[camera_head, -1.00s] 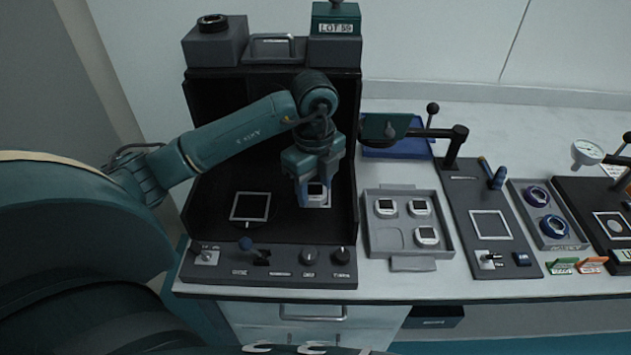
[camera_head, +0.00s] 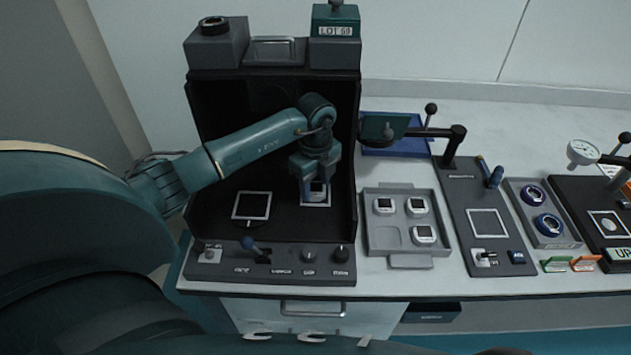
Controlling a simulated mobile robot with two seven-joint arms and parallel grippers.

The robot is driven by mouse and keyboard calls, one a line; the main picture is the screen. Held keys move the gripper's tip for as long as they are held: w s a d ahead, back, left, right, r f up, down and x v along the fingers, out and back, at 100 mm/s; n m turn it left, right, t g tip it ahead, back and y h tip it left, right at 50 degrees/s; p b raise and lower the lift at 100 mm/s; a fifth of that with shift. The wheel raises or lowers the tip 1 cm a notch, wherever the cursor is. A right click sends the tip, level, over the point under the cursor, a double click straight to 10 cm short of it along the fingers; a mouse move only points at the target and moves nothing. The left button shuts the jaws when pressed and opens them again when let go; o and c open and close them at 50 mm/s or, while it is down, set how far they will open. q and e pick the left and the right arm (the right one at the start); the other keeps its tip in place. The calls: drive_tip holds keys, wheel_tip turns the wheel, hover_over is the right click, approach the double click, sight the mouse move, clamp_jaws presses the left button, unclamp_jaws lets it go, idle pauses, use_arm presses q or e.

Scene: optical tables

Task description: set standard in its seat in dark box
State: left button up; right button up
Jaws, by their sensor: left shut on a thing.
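The dark box (camera_head: 215,150) stands open at the front, with two white-outlined square seats on its floor. The left seat (camera_head: 251,205) is empty. My left gripper (camera_head: 316,190) points down inside the box over the right seat (camera_head: 327,203). It is shut on a small white square piece with a dark centre, the standard (camera_head: 317,196). The standard is low, at or just above the right seat. The fingers hide part of it, and I cannot tell whether it touches the floor. My right gripper is not in view.
A grey tray (camera_head: 371,249) right of the box holds three similar white pieces and one empty pocket. A row of knobs and a lever lines the box's front panel (camera_head: 225,268). A fixture with an arm (camera_head: 462,200) stands further right. A blue tray (camera_head: 385,151) lies behind.

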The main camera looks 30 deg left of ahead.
use_arm(q)
drive_tip(key=shift+f, duration=0.2)
drive_tip(key=o, duration=1)
drive_tip(key=shift+r, duration=0.1)
